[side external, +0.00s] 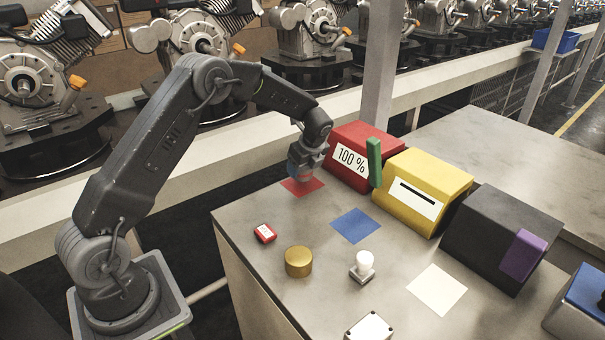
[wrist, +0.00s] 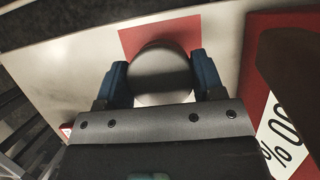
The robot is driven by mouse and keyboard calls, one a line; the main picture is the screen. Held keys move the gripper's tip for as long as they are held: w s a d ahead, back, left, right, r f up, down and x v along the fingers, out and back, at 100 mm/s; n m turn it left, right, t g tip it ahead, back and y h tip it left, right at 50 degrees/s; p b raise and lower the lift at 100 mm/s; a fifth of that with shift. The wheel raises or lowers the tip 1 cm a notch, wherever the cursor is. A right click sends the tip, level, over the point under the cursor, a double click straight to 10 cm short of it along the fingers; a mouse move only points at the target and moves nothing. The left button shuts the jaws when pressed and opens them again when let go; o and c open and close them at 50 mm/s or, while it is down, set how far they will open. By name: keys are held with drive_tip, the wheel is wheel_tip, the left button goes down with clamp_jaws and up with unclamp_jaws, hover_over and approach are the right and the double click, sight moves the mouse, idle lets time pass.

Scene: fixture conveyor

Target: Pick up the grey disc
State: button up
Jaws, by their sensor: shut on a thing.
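The grey disc (wrist: 161,73) is between the two blue fingers of my gripper (wrist: 161,80) in the wrist view, and the fingers are shut on it. A red square (wrist: 134,40) shows behind the disc on the table in that view. In the side external view my gripper (side external: 304,170) is low over the same red square (side external: 302,187), at the table's far left. The disc is mostly hidden there by the gripper. I cannot tell whether the disc still touches the table.
A red box (side external: 350,150) marked 100 % stands close right of my gripper, with a green upright piece (side external: 374,162) beside it. Yellow (side external: 425,185) and black (side external: 490,235) boxes follow.

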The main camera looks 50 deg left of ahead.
drive_tip(key=s+a+r, duration=0.8)
drive_tip(key=shift+s, duration=0.25)
idle(0.7)
drive_tip(key=d+f+n+g+h, duration=0.2)
drive_tip(key=d+n, duration=0.7)
drive_tip(key=d, duration=0.5)
drive_tip(key=s+d+f+n+g+h, duration=0.1)
drive_tip(key=d+f+n+g+h, duration=0.1)
drive_tip(key=d+n, duration=0.7)
drive_tip(key=d, duration=0.6)
drive_tip(key=shift+s+d+f+h, duration=0.2)
drive_tip(key=shift+s+d+h, duration=0.05)
drive_tip(key=shift+d+h, duration=0.05)
